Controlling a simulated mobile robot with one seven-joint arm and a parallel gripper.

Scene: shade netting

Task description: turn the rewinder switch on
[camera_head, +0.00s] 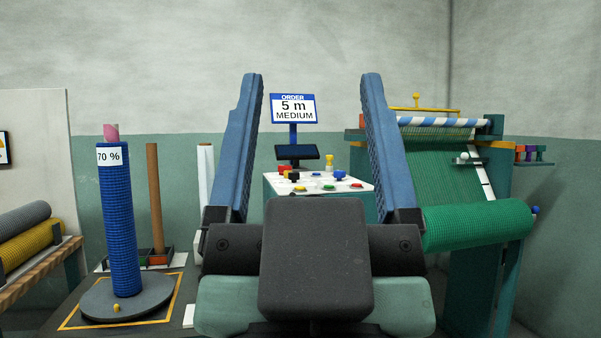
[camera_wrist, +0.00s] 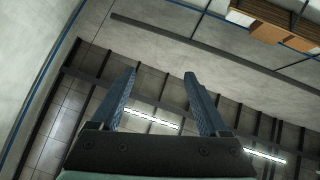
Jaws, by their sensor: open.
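A white-topped control panel (camera_head: 307,182) on a teal cabinet stands ahead, between my gripper's fingers in the head view. It carries several small knobs and buttons in red, yellow, blue and black. Which of them is the rewinder switch I cannot tell at this size. My gripper (camera_head: 309,85) is open and empty, its two blue fingers spread wide and raised in front of the panel. In the wrist view my gripper (camera_wrist: 160,78) points up at the ceiling beams and lights, with nothing between the fingers. My gripper body hides the cabinet's lower part.
An order sign (camera_head: 294,108) reads "5 m MEDIUM" above a small dark screen (camera_head: 297,152). A machine with a green net roll (camera_head: 475,226) stands right. A blue net roll (camera_head: 119,220) stands upright on a round turntable (camera_head: 95,306) at left, near a brown tube (camera_head: 155,200).

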